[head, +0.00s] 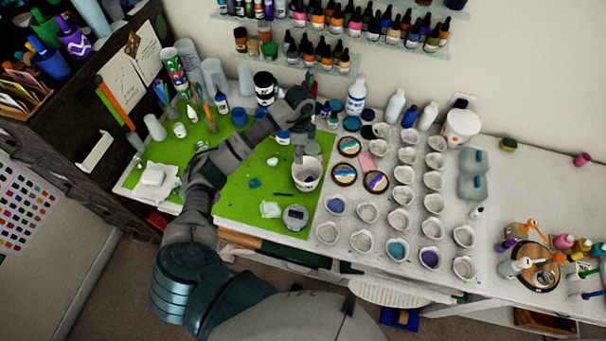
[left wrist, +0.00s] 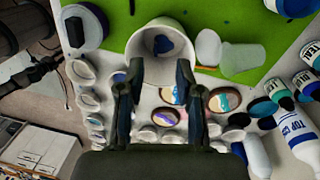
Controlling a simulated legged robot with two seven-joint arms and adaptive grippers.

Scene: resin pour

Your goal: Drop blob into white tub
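A white tub (head: 306,184) stands on the green mat near its right edge. In the left wrist view the tub (left wrist: 139,47) opens toward me just beyond my fingertips. A dark blue blob (left wrist: 163,45) lies inside it, apart from both fingers; it shows as a small dark spot in the head view. My left gripper (head: 299,150) is over the tub's far rim, pointing down. In the left wrist view the left gripper (left wrist: 159,70) has its two fingers spread with nothing between them. My right gripper is not in view.
The green mat (head: 245,195) holds a small scale (head: 296,217) and a crumpled white piece (head: 270,209). Several small white cups (head: 403,196) stand in rows to the right, near round coasters (head: 344,174). Bottles and jars (head: 357,94) crowd the back.

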